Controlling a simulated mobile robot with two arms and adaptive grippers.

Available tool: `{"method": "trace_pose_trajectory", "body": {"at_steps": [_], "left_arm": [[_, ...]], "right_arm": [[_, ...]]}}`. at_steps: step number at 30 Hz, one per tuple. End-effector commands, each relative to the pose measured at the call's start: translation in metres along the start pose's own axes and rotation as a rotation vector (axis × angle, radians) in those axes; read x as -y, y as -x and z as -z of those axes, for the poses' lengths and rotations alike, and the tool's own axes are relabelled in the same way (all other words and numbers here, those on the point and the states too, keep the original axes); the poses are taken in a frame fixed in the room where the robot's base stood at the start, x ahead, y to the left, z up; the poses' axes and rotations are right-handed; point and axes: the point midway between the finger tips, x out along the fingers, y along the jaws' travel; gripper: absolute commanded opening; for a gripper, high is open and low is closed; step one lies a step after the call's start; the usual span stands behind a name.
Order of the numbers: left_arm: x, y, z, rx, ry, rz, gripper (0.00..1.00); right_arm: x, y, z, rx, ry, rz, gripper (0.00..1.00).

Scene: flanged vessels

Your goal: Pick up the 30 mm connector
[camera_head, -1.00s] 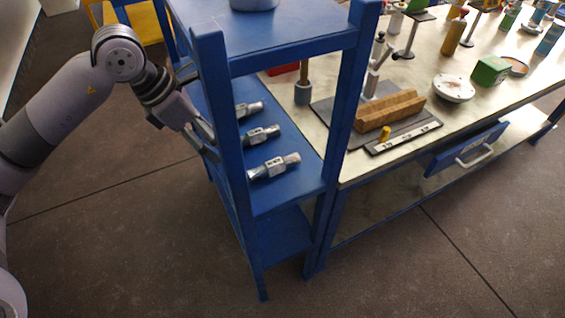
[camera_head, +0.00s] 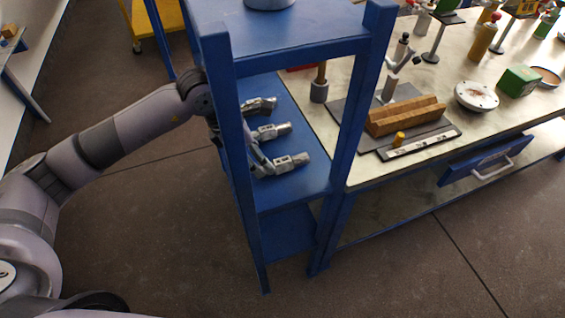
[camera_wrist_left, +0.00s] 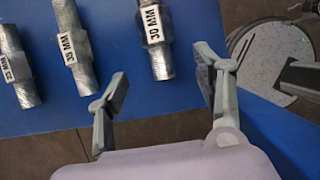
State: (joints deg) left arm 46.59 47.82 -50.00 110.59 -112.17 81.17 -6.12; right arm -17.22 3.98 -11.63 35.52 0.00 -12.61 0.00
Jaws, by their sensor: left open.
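The 30 mm connector (camera_wrist_left: 155,40) is a grey metal piece with a white label reading 30 MM. It lies on the blue shelf, rightmost of the row in the left wrist view. In the head view it appears to be the nearest connector (camera_head: 288,162). My left gripper (camera_wrist_left: 160,84) is open, and the connector's near end lies ahead between its fingertips, apparently untouched. In the head view the left gripper (camera_head: 261,158) reaches in from the left, partly hidden by the shelf post. My right gripper is not in view.
Two other connectors lie beside it: one labelled 35 MM (camera_wrist_left: 70,45) and one at the left edge (camera_wrist_left: 16,66). Blue shelf posts (camera_head: 240,180) stand close around the arm. A workbench (camera_head: 440,95) with tools is to the right.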

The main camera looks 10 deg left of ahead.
Motion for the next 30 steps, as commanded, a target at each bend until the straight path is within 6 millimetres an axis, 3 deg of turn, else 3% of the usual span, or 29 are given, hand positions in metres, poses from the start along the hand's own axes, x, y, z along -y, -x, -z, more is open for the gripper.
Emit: {"method": "trace_pose_trajectory", "body": {"at_steps": [5, 15, 23, 30], "left_arm": [[0.000, -0.013, 0.000, -0.001, 0.002, 0.001, 0.61], [0.000, -0.059, 0.000, 0.000, 0.001, 0.000, 0.61], [0.000, -0.061, 0.000, 0.000, 0.000, -0.001, 0.61], [0.000, -0.061, 0.000, 0.000, 0.000, -0.001, 0.45]], "right_arm": [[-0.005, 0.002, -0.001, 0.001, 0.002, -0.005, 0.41], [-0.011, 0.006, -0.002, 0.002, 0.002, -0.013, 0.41], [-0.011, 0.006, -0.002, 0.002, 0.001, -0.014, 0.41], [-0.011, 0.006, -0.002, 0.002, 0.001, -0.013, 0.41]]}}
